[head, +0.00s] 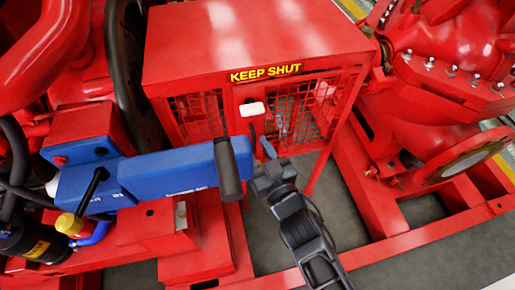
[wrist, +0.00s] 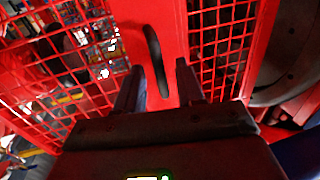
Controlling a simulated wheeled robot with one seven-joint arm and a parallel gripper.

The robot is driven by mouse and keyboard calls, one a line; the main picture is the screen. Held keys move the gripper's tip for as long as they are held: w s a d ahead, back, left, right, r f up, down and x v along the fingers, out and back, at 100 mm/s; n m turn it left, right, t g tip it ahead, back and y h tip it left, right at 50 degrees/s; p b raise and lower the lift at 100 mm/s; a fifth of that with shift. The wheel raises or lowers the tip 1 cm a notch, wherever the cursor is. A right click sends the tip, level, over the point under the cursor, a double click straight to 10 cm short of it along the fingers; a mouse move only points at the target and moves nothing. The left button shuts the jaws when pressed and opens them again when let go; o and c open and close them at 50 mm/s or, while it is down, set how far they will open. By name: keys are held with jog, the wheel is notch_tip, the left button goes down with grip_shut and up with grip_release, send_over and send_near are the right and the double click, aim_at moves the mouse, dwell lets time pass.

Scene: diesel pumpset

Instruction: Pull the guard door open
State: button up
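The guard door is a red panel with wire mesh (head: 294,113) under the yellow "KEEP SHUT" lettering (head: 265,73) on the red guard housing (head: 240,40). In the wrist view its mesh (wrist: 225,42) lies on both sides of a solid red strip. A black, upright bar handle (wrist: 153,45) stands on that strip. My gripper (wrist: 159,66) is open, with one finger on each side of the handle's lower part and a visible gap to both. In the head view my gripper (head: 264,153) is in front of the door, and my arm hides part of its lower area. The door looks closed.
A blue unit (head: 140,180) with a dark end sticks out close to the left of my gripper. Red base rails (head: 400,245) run along the floor below. A red flanged pump casing (head: 450,130) stands at the right. Grey floor shows between the rails.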

grip_shut()
dwell(0.3)
dwell(0.4)
